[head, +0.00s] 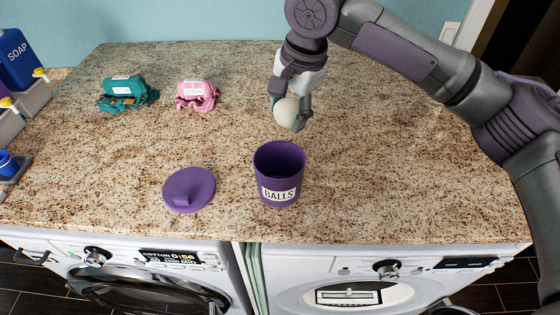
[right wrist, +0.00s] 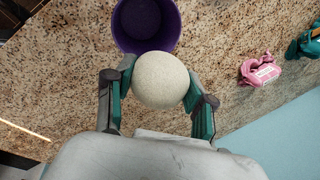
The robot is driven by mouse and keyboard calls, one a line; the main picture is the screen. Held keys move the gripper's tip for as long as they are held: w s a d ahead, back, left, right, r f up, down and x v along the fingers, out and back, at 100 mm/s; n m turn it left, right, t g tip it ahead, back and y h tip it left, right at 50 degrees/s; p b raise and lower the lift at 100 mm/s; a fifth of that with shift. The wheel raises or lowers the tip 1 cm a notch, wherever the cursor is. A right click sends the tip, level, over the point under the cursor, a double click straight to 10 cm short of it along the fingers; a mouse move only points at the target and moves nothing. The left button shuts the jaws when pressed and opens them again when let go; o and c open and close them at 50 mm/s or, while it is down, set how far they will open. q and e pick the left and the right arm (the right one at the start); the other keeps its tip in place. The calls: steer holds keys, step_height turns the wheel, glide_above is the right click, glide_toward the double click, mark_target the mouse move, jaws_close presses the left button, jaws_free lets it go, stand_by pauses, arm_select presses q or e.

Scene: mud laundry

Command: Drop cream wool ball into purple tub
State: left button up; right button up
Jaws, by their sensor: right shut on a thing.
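My right gripper (head: 289,116) is shut on a cream wool ball (head: 287,112), held above the counter just behind the purple tub. The right wrist view shows the ball (right wrist: 160,80) between both fingers (right wrist: 160,88), with the tub (right wrist: 174,42) just beyond it. The purple tub (head: 278,160) stands upright and open on the counter, labelled BALLS; the part of its inside that shows has nothing visible in it. Its purple lid (head: 189,189) lies on the counter to the left of the tub. My left gripper does not show.
A granite counter (head: 400,190) spans the view, with free room right of the tub. A teal bundle (head: 124,95) and a pink bundle (head: 197,95) lie at the back left. A blue soap container (head: 18,62) stands far left. Two washing machines sit below the front edge.

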mark_target(291, 122)
steer(key=shift+f, duration=0.45)
steer(key=shift+s+f, duration=1.05)
steer(key=shift+w+f, duration=0.25)
steer(key=shift+f, duration=0.35)
steer(key=shift+w+f, duration=0.25)
steer(key=shift+f, duration=0.3)
steer(key=o, duration=1)
steer(key=shift+s+r, duration=0.1)
steer(key=shift+s, duration=0.1)
steer(key=shift+c, duration=0.2)
steer(key=shift+o, duration=1.1)
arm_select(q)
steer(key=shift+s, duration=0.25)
arm_select(e)
steer(key=shift+w, duration=0.2)
